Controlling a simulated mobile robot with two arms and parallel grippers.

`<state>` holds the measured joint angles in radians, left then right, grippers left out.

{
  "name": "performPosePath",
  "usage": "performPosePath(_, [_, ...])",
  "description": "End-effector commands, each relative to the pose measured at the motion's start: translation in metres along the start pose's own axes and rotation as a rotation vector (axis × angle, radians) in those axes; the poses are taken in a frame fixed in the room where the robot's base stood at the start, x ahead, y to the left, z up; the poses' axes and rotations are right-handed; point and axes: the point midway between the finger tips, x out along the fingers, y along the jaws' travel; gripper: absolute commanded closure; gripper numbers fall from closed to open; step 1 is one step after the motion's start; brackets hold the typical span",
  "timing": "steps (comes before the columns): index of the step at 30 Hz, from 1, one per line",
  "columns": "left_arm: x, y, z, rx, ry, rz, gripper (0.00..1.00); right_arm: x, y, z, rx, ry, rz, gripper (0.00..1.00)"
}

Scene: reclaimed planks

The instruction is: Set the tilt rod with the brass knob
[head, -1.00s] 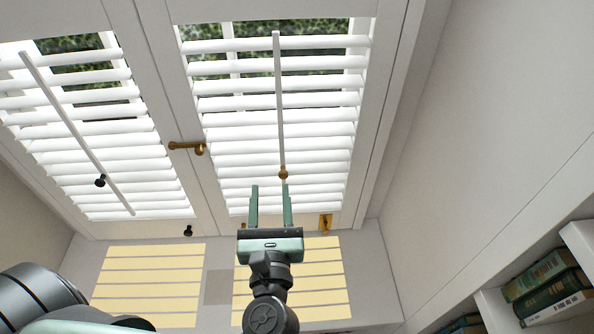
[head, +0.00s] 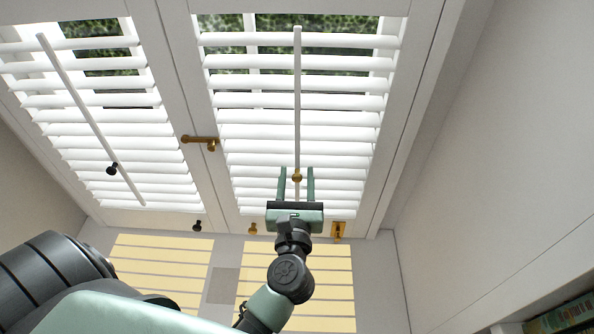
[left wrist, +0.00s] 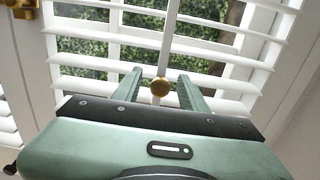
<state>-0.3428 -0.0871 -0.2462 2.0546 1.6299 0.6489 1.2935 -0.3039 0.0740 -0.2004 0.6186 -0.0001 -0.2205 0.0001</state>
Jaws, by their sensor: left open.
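The white tilt rod (head: 297,95) runs down the middle of the right shutter panel. Its round brass knob (head: 297,177) is near the rod's lower end. My left gripper (head: 297,172) is open, with its two green fingers pointing up at the panel. In the head view the knob shows between the fingers. The right gripper is not in view.
The left shutter panel has its own rod (head: 85,110) with a black knob (head: 112,169). A brass latch (head: 200,141) sits on the stile between the panels. A brass fitting (head: 338,230) is at the lower right. Books (head: 565,316) stand on a shelf at bottom right.

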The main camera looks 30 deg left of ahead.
Motion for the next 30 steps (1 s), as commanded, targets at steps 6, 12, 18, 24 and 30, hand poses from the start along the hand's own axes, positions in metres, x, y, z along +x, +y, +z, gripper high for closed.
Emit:
performPosePath(6, [0.0039,-0.0001,-0.0006,0.0,0.0,0.0,0.57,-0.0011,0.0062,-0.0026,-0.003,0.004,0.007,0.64])
performPosePath(12, [0.0037,0.0,-0.0005,0.0,0.0,0.0,0.85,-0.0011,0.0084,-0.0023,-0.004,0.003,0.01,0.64])
performPosePath(18, [0.0036,0.0,-0.0005,0.0,0.0,0.0,1.0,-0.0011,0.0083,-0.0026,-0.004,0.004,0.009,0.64])
performPosePath(24, [0.0035,-0.0001,-0.0005,0.0,0.0,0.0,1.0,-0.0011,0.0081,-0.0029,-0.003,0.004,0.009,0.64])
performPosePath(30, [0.0035,-0.0001,-0.0005,0.0,0.0,0.0,1.0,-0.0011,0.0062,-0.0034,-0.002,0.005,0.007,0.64])
